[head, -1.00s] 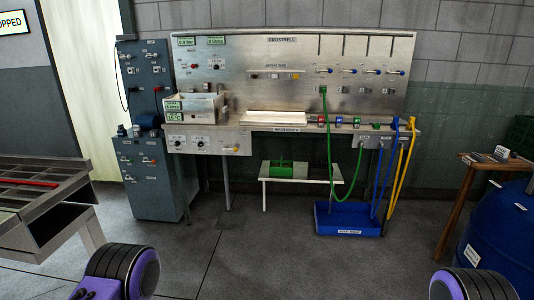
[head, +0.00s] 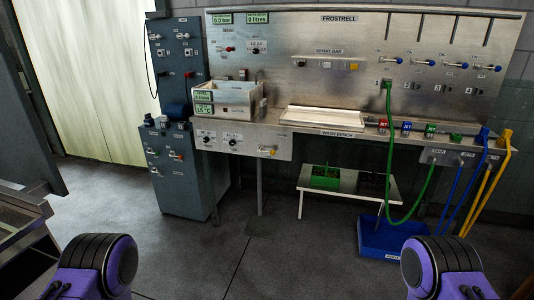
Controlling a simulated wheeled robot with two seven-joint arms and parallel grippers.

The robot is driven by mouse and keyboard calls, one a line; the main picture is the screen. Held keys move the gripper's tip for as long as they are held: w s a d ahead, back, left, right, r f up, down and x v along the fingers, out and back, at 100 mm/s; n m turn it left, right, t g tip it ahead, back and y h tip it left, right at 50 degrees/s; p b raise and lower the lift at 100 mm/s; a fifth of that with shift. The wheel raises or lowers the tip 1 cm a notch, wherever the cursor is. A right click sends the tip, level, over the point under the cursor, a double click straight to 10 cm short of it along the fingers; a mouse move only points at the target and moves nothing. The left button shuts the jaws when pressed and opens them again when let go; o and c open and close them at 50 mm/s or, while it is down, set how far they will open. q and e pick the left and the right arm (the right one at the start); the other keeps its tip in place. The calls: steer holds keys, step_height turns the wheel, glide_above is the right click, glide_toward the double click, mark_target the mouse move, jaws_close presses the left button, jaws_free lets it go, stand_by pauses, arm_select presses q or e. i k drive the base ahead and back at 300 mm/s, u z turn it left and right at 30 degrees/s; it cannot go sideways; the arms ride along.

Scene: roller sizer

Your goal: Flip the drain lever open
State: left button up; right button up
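A steel wash bench (head: 340,130) stands ahead against the wall in the head view. Only purple and black parts of my two arms show at the bottom edge. Neither gripper is in view.
A grey control cabinet (head: 180,165) stands left of the bench. A low table (head: 345,186) with a green tray (head: 325,177) and a blue floor bin (head: 385,240) stand below it. Green, blue and yellow hoses hang at right. Floor ahead is clear.

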mark_target(272, 152)
steer(key=u, duration=0.05)
steer(key=i, duration=1.2)
steer(key=z, duration=0.75)
steer(key=i, duration=0.45)
steer(key=z, duration=0.25)
